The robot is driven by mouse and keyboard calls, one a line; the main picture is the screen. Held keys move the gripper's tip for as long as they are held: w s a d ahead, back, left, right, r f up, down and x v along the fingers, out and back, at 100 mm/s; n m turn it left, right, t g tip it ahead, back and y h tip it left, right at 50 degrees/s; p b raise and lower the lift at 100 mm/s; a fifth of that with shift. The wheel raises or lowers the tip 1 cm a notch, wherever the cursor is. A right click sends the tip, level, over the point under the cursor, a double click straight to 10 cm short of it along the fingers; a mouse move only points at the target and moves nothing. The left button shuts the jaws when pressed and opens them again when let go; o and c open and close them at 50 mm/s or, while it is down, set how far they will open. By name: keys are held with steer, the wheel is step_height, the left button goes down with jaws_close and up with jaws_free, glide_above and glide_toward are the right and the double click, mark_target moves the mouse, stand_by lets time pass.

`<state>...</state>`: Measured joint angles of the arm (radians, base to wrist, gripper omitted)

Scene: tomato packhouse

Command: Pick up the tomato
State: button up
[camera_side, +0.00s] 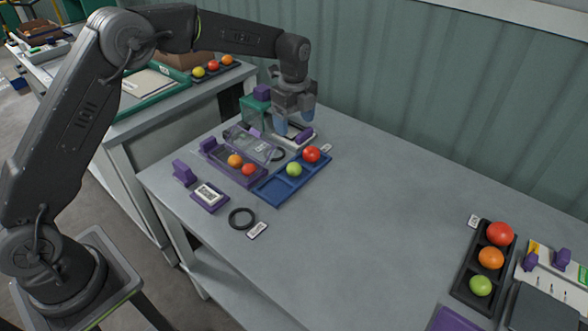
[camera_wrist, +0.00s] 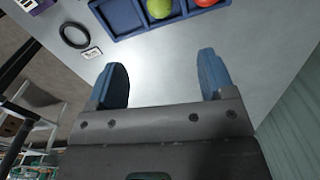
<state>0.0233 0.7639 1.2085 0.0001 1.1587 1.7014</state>
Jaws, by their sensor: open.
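Several tomatoes are in view. A red tomato (camera_side: 311,154) and a green tomato (camera_side: 294,169) sit in separate compartments of a blue tray (camera_side: 273,188); one compartment is empty. An orange tomato (camera_side: 235,160) and a smaller red tomato (camera_side: 249,169) lie in a purple-based clear box with its lid up. My gripper (camera_side: 293,121) is open and empty, fingers pointing down, above the far side of the tray. In the wrist view my gripper (camera_wrist: 163,74) has bare table between its blue fingers; the green tomato (camera_wrist: 159,8) and red tomato (camera_wrist: 205,2) are cut by the top edge.
A black tray (camera_side: 463,286) at the right holds a red, an orange and a green tomato. The middle of the table is clear. A corrugated wall stands behind.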

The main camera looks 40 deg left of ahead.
steer(key=f, duration=0.1)
glide_above(294, 164)
step_height(294, 164, down, 8)
steer(key=shift+w+d+f, duration=0.1)
steer(key=shift+d+f, duration=0.05)
steer(key=shift+f, duration=2.75)
steer(key=c, duration=0.8)
